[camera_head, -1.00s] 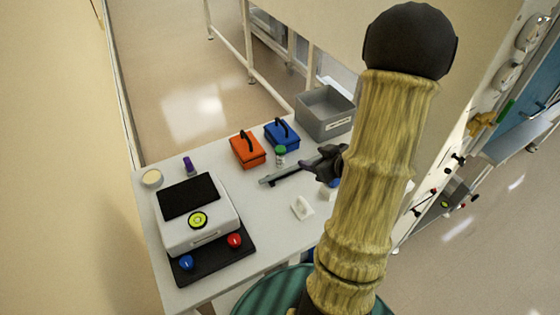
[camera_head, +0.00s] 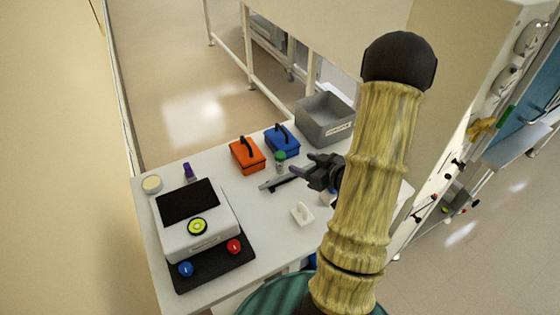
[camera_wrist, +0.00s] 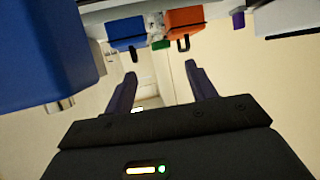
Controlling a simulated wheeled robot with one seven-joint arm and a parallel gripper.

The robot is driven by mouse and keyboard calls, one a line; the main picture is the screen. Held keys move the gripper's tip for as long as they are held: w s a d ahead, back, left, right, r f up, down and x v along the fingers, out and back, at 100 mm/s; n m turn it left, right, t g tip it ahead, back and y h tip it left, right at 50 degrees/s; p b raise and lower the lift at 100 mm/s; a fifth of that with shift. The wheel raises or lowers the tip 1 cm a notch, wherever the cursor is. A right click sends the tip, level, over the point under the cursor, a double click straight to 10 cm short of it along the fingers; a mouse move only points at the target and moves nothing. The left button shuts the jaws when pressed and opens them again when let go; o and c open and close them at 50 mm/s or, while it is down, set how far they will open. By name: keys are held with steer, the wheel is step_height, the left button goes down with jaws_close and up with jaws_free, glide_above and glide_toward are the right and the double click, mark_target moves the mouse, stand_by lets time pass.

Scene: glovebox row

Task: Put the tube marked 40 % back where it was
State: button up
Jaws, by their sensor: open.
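A clear tube with a green cap (camera_head: 280,160) stands upright on the table, in front of the blue box. Its green cap also shows in the wrist view (camera_wrist: 160,44). A purple-capped tube (camera_head: 189,172) stands at the table's far left, and a purple piece shows in the wrist view (camera_wrist: 239,19). No 40 % marking is readable on either. My gripper (camera_head: 303,165) is above the table, just right of the green-capped tube. In the wrist view my gripper (camera_wrist: 160,70) is open, with nothing between its fingers.
An orange box (camera_head: 247,155), a blue box (camera_head: 282,139) and a grey bin (camera_head: 325,118) line the back edge. A flat grey bar (camera_head: 277,184) and a small white holder (camera_head: 302,213) lie nearer. A white device (camera_head: 197,226) fills the left. A large blue object (camera_wrist: 40,55) is close in the wrist view.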

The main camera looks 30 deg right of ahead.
mark_target(282, 155)
steer(key=p+x, duration=0.1)
steer(key=x, duration=0.5)
steer(key=shift+w+f, duration=0.1)
steer(key=shift+w, duration=0.1)
steer(key=shift+p+x, duration=1)
steer(key=shift+x, duration=1.6)
steer(key=shift+a, duration=0.2)
steer(key=shift+s, duration=0.1)
steer(key=c, duration=1.1)
step_height(282, 155, up, 10)
steer(key=shift+b, duration=0.55)
